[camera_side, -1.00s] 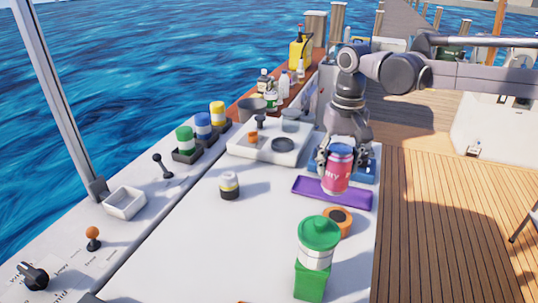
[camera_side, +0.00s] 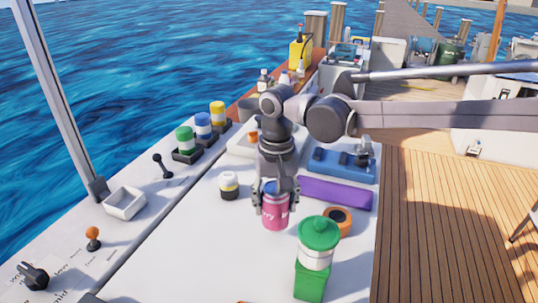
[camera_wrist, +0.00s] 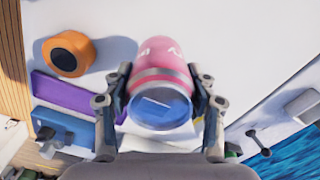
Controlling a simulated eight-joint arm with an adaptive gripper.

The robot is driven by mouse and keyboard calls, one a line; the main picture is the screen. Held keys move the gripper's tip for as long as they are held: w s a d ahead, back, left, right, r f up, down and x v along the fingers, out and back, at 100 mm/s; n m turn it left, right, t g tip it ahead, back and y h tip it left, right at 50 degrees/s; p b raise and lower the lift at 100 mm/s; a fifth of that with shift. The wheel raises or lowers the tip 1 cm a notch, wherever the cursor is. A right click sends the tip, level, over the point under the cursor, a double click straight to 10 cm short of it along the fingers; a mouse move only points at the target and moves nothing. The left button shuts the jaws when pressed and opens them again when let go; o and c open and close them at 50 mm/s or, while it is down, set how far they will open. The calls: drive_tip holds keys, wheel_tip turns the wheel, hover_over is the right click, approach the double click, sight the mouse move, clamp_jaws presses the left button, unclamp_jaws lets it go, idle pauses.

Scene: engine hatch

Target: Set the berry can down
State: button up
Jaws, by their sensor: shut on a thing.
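The berry can (camera_side: 275,210) is pink with a blue end and white lettering. It is upright in the side view, over the white hatch top (camera_side: 210,255) near the middle. My gripper (camera_side: 275,198) is shut on it, one finger on each side. In the wrist view my gripper (camera_wrist: 160,105) holds the can (camera_wrist: 160,72) between its fingers, with the blue end towards the camera. I cannot tell whether the can's bottom touches the surface.
A purple tray (camera_side: 335,193) and a blue block-like holder (camera_side: 340,165) lie to the right. An orange ring (camera_side: 339,219) and a green-lidded container (camera_side: 317,245) stand at the front right. A small white-and-black jar (camera_side: 229,186) is to the left. The surface at front left is clear.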

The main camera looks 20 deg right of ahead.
sight(275, 215)
drive_tip(key=shift+f, duration=1.95)
drive_tip(key=shift+f, duration=0.2)
drive_tip(key=o, duration=1.5)
drive_tip(key=shift+c, duration=0.2)
